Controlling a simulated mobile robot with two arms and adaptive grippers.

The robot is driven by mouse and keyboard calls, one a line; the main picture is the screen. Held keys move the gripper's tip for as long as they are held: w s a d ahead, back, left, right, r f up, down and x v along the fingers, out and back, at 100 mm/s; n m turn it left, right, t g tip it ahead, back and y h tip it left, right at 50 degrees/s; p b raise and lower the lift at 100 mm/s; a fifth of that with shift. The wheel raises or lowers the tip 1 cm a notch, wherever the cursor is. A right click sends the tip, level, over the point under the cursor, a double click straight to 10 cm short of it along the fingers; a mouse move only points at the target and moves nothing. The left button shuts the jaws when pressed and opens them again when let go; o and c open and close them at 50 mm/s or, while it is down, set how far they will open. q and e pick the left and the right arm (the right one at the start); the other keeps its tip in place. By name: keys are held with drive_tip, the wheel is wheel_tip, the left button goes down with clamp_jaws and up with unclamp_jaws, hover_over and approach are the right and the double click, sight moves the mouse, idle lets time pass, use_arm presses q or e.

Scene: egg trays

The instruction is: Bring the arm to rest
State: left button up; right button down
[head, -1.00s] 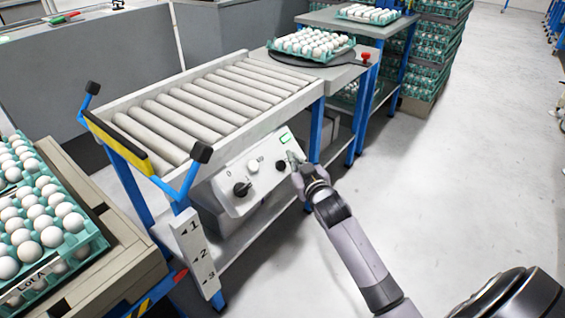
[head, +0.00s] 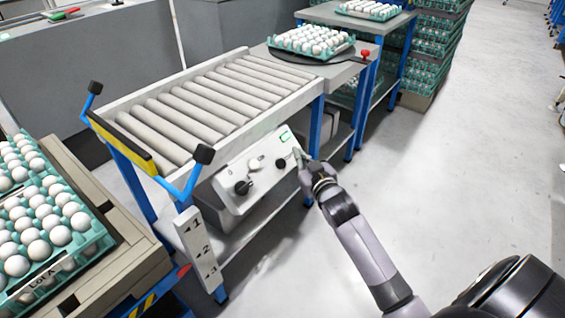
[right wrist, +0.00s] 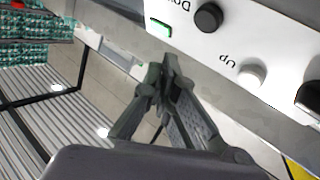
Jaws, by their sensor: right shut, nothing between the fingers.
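My right gripper (head: 300,160) is in front of the white control panel (head: 229,195) on the side of the roller conveyor (head: 205,103). In the right wrist view the gripper (right wrist: 172,65) is shut and empty, with its fingertips below the panel's edge and apart from the buttons. That view shows a black "Down" button (right wrist: 209,17), a white "Up" button (right wrist: 251,74) and a green-framed indicator (right wrist: 161,27). A black knob (head: 243,187) also shows on the panel in the head view. My left gripper is not in view.
An egg tray labelled Lot A (head: 84,248) is at the left. Another egg tray (head: 332,53) sits on a dark round plate beyond the rollers, near a red knob (head: 365,54). Stacked egg trays (head: 431,62) stand at the back. The floor (head: 460,170) at the right is clear.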

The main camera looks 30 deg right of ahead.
idle(0.6)
